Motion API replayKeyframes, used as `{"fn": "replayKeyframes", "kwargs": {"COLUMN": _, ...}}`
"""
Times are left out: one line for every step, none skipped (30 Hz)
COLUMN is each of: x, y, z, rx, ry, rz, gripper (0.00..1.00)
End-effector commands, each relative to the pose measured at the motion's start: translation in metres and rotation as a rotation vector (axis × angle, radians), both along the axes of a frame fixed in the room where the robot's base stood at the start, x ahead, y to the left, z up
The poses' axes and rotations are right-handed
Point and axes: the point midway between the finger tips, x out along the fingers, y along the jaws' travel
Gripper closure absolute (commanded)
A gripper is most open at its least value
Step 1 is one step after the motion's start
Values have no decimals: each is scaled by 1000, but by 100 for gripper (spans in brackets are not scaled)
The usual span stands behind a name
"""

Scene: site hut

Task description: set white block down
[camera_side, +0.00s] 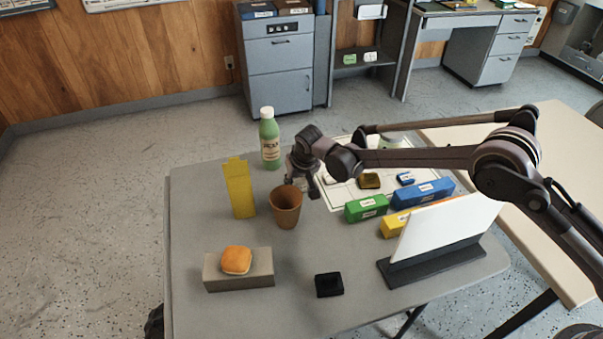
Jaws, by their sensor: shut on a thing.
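My gripper (305,180) hangs from my arm near the left edge of a pale mat (351,198) on the grey table. It is shut on the white block (330,179), which shows as a small pale patch just right of the fingers. The fingers hide part of the block, and I cannot tell whether its underside touches the mat. On the mat, right of the white block, are a dark yellow block (369,181) and a small blue and white block (405,179).
A brown cup (285,207) stands close in front of my gripper, with a yellow upright piece (239,188) and a green bottle (270,140) nearby. Green (366,208), blue (423,194) and yellow (394,227) long blocks lie right. A white panel (445,236) stands front right.

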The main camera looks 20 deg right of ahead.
Motion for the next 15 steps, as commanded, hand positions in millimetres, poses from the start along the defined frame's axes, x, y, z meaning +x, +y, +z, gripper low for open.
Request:
{"fn": "replayKeyframes", "kwargs": {"x": 0, "y": 0, "z": 0, "rx": 0, "ry": 0, "rz": 0, "gripper": 100}}
{"fn": "replayKeyframes", "kwargs": {"x": 0, "y": 0, "z": 0, "rx": 0, "ry": 0, "rz": 0, "gripper": 100}}
{"fn": "replayKeyframes", "kwargs": {"x": 0, "y": 0, "z": 0, "rx": 0, "ry": 0, "rz": 0, "gripper": 100}}
{"fn": "replayKeyframes", "kwargs": {"x": 0, "y": 0, "z": 0, "rx": 0, "ry": 0, "rz": 0, "gripper": 100}}
{"fn": "replayKeyframes", "kwargs": {"x": 0, "y": 0, "z": 0, "rx": 0, "ry": 0, "rz": 0, "gripper": 100}}
{"fn": "replayKeyframes", "kwargs": {"x": 0, "y": 0, "z": -1, "rx": 0, "ry": 0, "rz": 0, "gripper": 100}}
{"fn": "replayKeyframes", "kwargs": {"x": 0, "y": 0, "z": -1, "rx": 0, "ry": 0, "rz": 0, "gripper": 100}}
{"fn": "replayKeyframes", "kwargs": {"x": 0, "y": 0, "z": -2, "rx": 0, "ry": 0, "rz": 0, "gripper": 100}}
{"fn": "replayKeyframes", "kwargs": {"x": 0, "y": 0, "z": -2, "rx": 0, "ry": 0, "rz": 0, "gripper": 57}}
{"fn": "replayKeyframes", "kwargs": {"x": 0, "y": 0, "z": -2, "rx": 0, "ry": 0, "rz": 0, "gripper": 49}}
{"fn": "replayKeyframes", "kwargs": {"x": 0, "y": 0, "z": -2, "rx": 0, "ry": 0, "rz": 0, "gripper": 40}}
{"fn": "replayKeyframes", "kwargs": {"x": 0, "y": 0, "z": -2, "rx": 0, "ry": 0, "rz": 0, "gripper": 40}}
{"fn": "replayKeyframes", "kwargs": {"x": 0, "y": 0, "z": -2, "rx": 0, "ry": 0, "rz": 0, "gripper": 40}}
{"fn": "replayKeyframes", "kwargs": {"x": 0, "y": 0, "z": -2, "rx": 0, "ry": 0, "rz": 0, "gripper": 40}}
{"fn": "replayKeyframes", "kwargs": {"x": 0, "y": 0, "z": -2, "rx": 0, "ry": 0, "rz": 0, "gripper": 40}}
